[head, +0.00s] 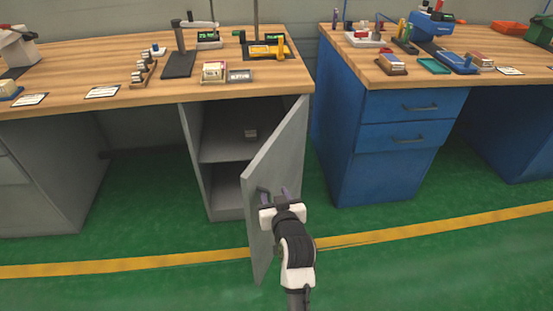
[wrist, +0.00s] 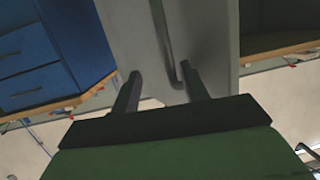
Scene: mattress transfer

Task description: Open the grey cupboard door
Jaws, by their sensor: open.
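The grey cupboard door (head: 281,152) stands swung outward from the grey cupboard (head: 222,205), hinged on the cupboard's right side. The interior is visible, with a shelf (head: 228,150) and a small grey object (head: 250,134) on it. My gripper (head: 273,192) is at the door's handle, on the door's free side. In the wrist view, my gripper's two fingers (wrist: 163,86) are apart in front of the door (wrist: 207,25). The bar handle (wrist: 163,40) runs down between them, closer to the right finger; whether it touches is unclear.
A wooden workbench (head: 130,72) with tools and small boxes is above the cupboard. A blue drawer cabinet (head: 345,165) under a second bench stands to the right, with a gap between. The green floor (head: 430,260) with a yellow line (head: 440,226) is clear.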

